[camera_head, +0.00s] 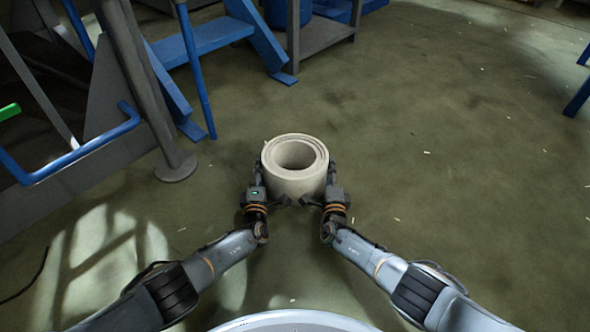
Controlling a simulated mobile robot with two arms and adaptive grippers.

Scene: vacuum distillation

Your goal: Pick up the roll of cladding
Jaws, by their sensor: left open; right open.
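The roll of cladding (294,182) is a pale beige, thick-walled roll with a hollow middle. It stands upright on the floor, near the middle of the view in front of me. My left gripper (268,182) is open at the left side of the roll. My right gripper (322,184) is open at the right side of the roll. Parts of the far fingers are hidden behind the roll's edges. I cannot tell whether the fingers touch the roll.
Blue steps (203,40) and a blue handrail (75,155) stand at the left, with a grey post (150,90) on a round foot. A grey bench (322,38) stands at the back. The green floor (460,150) to the right is mostly clear, with small scraps.

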